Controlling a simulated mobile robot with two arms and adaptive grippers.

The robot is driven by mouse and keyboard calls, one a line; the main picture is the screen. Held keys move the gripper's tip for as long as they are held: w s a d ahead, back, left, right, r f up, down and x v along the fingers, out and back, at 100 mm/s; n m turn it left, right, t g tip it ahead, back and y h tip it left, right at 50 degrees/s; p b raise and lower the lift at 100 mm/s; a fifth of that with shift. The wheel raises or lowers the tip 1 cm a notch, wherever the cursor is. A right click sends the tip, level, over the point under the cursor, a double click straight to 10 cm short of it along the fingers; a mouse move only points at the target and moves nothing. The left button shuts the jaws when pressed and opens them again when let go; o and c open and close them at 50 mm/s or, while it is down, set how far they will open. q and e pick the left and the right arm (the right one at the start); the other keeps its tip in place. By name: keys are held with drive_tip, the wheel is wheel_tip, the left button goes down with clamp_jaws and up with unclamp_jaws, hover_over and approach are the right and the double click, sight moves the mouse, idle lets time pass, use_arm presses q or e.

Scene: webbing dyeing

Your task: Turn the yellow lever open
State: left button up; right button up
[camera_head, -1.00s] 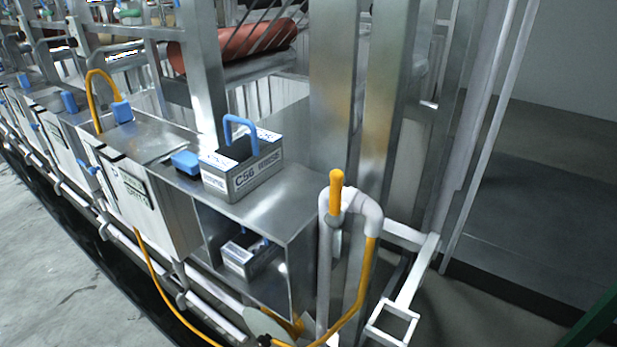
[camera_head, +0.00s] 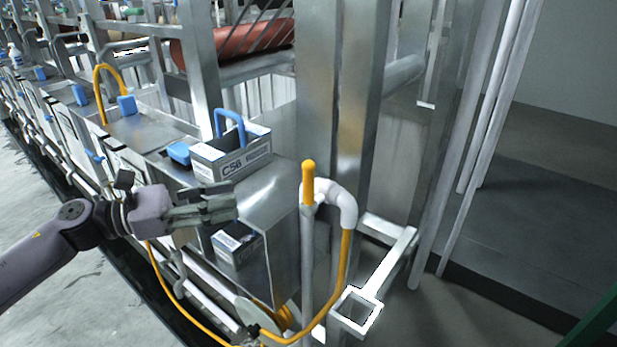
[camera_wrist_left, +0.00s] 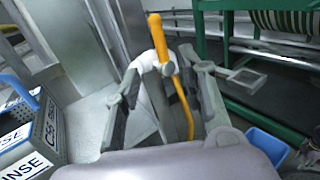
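The yellow lever (camera_head: 309,183) stands upright on top of a white pipe (camera_head: 342,203) with a curved elbow, at the right end of the metal housing. My left gripper (camera_head: 234,200) is in front of the housing, to the left of the lever and apart from it, pointing right. In the left wrist view the yellow lever (camera_wrist_left: 158,40) is ahead, slightly tilted, beyond the gap between the two spread fingers of my left gripper (camera_wrist_left: 166,76). The gripper is open and holds nothing. My right gripper is not in view.
A grey box marked C56 (camera_head: 232,160) with a blue handle sits on the housing (camera_head: 268,196), with a second box (camera_head: 237,243) below. A yellow hose (camera_head: 345,265) drops from the pipe. A white bracket (camera_head: 390,260) juts out at right. A metal post (camera_head: 350,110) stands behind.

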sight(309, 180)
use_arm(q)
drive_tip(key=p+x, duration=0.6)
drive_tip(key=x, duration=1)
drive_tip(key=shift+w+p, duration=0.15)
drive_tip(key=shift+p, duration=0.15)
drive_tip(key=shift+c, duration=0.4)
clamp_jaws()
